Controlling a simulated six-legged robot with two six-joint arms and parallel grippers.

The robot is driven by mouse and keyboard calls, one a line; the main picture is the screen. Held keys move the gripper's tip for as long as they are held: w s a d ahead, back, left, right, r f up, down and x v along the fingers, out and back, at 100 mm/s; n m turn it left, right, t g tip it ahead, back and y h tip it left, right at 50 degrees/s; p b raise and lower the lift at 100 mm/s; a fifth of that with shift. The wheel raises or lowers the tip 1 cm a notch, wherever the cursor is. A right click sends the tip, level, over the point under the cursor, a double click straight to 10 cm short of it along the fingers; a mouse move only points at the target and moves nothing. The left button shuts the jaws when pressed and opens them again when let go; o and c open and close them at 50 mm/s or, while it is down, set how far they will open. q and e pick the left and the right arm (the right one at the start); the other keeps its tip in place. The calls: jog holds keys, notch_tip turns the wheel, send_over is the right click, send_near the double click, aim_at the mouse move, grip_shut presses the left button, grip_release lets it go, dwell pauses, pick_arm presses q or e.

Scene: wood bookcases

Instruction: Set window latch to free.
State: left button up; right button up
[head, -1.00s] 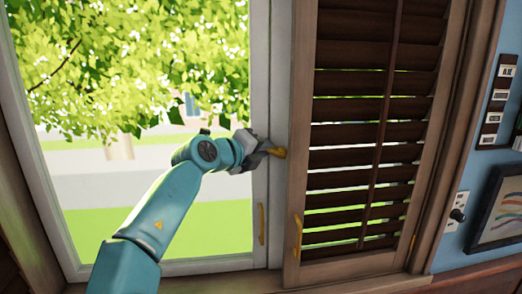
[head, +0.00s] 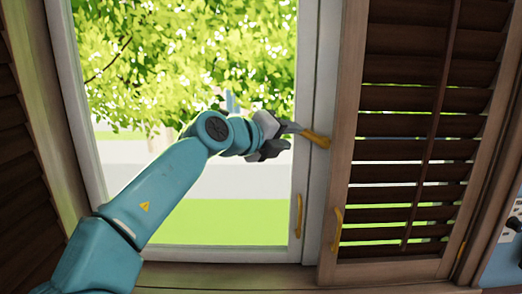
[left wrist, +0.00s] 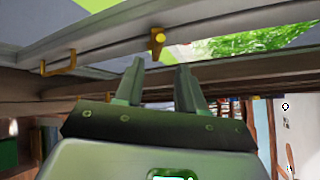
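The yellow window latch (head: 318,139) sits on the white window frame, between the glass and the shutter. It also shows in the left wrist view (left wrist: 157,40), just beyond the fingertips and in line with the gap between them. My left gripper (head: 283,137) is at the latch's left side in the head view, its upper finger close to the latch's end; I cannot tell if they touch. The two grey fingers (left wrist: 159,68) stand apart with nothing between them. My right gripper is in neither view.
A yellow pull handle (head: 298,216) is on the window frame below the latch. A brown louvred shutter (head: 410,150) with its own yellow handle (head: 336,230) stands to the right. Another dark shutter (head: 22,140) is at the left edge. The wooden sill runs below.

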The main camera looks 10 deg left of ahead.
pick_arm(q)
jog(key=b+v, duration=0.1)
jog(key=v, duration=0.8)
jog(key=shift+b, duration=0.3)
